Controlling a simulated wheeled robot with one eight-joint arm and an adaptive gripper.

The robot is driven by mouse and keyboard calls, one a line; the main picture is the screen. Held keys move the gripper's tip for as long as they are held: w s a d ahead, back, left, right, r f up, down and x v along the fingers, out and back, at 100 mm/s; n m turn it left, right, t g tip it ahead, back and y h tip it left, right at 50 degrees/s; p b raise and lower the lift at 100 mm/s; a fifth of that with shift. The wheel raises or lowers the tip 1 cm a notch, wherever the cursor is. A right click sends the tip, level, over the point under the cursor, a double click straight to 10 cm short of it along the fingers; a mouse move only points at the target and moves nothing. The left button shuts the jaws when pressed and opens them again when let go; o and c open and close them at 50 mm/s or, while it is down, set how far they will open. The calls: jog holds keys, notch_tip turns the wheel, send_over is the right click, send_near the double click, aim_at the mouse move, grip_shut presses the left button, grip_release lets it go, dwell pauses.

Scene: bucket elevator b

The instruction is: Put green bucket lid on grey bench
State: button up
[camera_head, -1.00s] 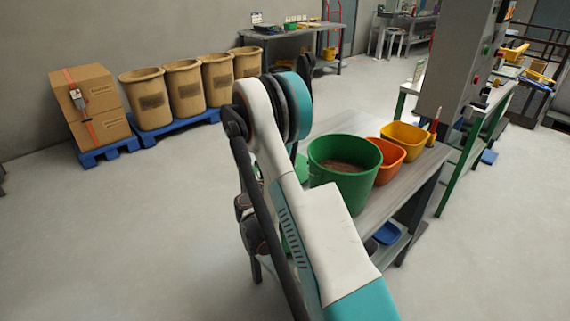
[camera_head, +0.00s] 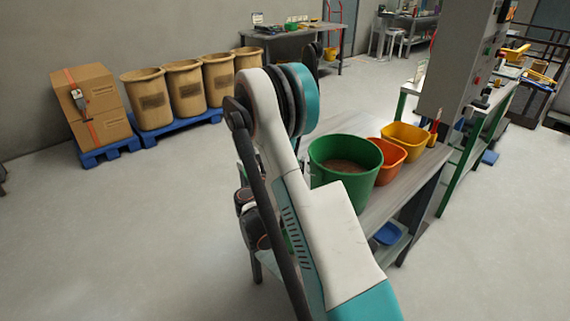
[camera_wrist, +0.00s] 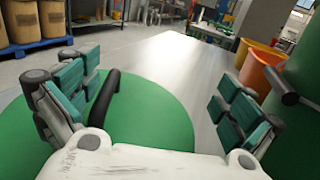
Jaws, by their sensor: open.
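The green bucket lid (camera_wrist: 150,125) is a flat round disc below my gripper in the wrist view. A black curved bar, seemingly its handle (camera_wrist: 105,98), rises near the left finger. I cannot tell whether the lid touches the grey bench (camera_wrist: 180,55). My gripper (camera_wrist: 155,103) is open, its fingers apart above the lid, with nothing visibly clamped. In the head view my arm hides the gripper and the lid. The uncovered green bucket (camera_head: 345,180) stands on the grey bench (camera_head: 408,190) with brown contents; its side shows in the wrist view (camera_wrist: 302,105).
An orange bucket (camera_head: 390,160) and a yellow bucket (camera_head: 405,135) stand behind the green one. A grey machine column (camera_head: 460,65) rises beyond the bench. Brown sacks (camera_head: 150,98) and boxes (camera_head: 95,105) stand on blue pallets at left. The bench's middle is clear.

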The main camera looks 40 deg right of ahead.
notch_tip(320, 180, up, 8)
dwell(0.4)
